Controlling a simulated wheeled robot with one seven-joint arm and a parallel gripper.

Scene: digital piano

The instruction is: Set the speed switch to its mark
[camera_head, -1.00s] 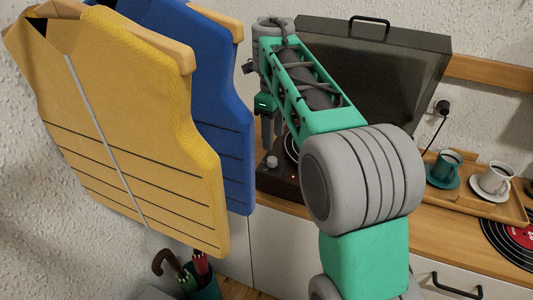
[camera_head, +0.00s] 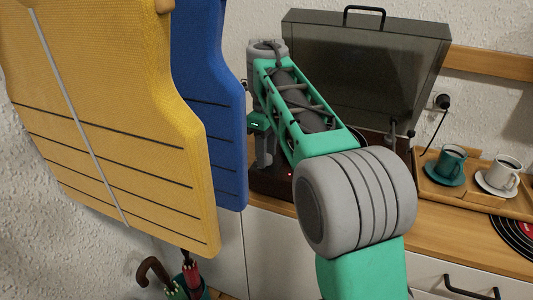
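A record player with a dark wooden base (camera_head: 268,184) stands on the wooden counter, its tinted lid (camera_head: 375,65) raised. A small red light (camera_head: 290,174) glows on its front left part. My gripper (camera_head: 263,160) points down at the left end of the record player, its fingers close to the top of the base. I cannot tell whether the fingers are open or shut, or whether they touch anything. The speed switch and its mark cannot be made out. My arm covers most of the platter and the front of the deck.
A yellow vest (camera_head: 120,130) and a blue vest (camera_head: 215,120) hang close on the left, near my gripper. A wooden tray (camera_head: 465,198) with a teal cup (camera_head: 451,162) and a white cup (camera_head: 501,172) stands right. A record (camera_head: 515,240) lies at the counter's right edge. Umbrellas (camera_head: 190,275) stand below.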

